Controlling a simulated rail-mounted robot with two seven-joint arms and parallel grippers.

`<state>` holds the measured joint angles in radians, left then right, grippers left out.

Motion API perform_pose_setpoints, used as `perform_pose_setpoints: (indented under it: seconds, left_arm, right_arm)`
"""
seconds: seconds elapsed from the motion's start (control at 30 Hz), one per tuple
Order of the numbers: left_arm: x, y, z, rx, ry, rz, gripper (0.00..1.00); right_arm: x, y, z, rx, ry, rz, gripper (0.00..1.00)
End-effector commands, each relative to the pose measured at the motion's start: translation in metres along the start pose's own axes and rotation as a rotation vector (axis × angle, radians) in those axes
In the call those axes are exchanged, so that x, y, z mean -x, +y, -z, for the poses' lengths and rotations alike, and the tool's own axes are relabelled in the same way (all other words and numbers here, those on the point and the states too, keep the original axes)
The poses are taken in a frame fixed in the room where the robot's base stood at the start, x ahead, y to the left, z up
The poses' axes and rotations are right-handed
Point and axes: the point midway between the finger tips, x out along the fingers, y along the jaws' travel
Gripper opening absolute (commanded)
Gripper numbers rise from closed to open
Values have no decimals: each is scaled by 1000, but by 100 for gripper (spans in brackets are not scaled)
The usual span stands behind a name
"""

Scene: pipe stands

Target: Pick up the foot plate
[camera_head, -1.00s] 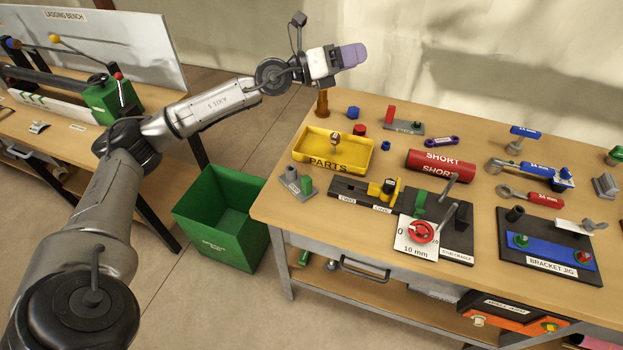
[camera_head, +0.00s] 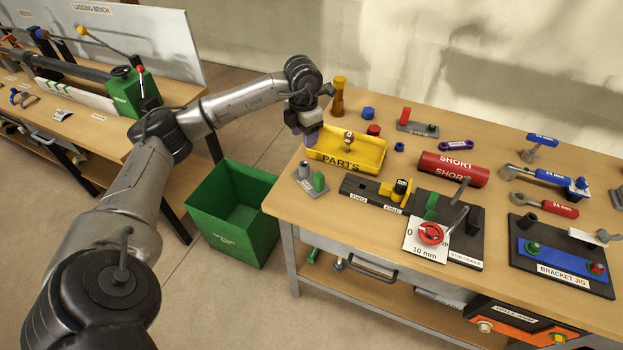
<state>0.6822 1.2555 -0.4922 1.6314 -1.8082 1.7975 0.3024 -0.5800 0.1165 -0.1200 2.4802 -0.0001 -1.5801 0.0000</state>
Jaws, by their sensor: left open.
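No item in view carries a foot plate label, so I cannot tell for certain which one it is. A small grey plate (camera_head: 311,185) with a grey cylinder and a green block lies at the bench's near left corner. Another grey plate (camera_head: 418,128) bears a red post and a small green piece, behind the parts tray. My left gripper (camera_head: 311,139) points down, open, at the left end of the yellow parts tray. In the picture it shows just above the small grey plate, apart from it. My right gripper is not in view.
The yellow parts tray (camera_head: 376,158) sits right beside my left gripper, with a brown post (camera_head: 338,97) behind. A green bin (camera_head: 232,213) is on the floor left of the bench.

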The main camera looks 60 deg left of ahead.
Motion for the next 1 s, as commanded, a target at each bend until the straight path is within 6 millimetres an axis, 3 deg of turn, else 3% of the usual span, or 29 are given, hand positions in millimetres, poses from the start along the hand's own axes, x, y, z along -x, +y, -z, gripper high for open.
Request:
perform_pose_setpoints:
  seconds: [0.4, 0.83, 1.0]
  left_arm:
    - [-68, 0, 0, 13, 0, 2, 52]
    - [-89, -1, -1, 12, -1, 3, 52]
    - [-109, -1, -1, 12, -1, 4, 52]
  right_arm:
    - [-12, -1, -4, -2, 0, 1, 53]
    - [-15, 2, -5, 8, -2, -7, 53]
    - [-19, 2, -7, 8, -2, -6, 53]
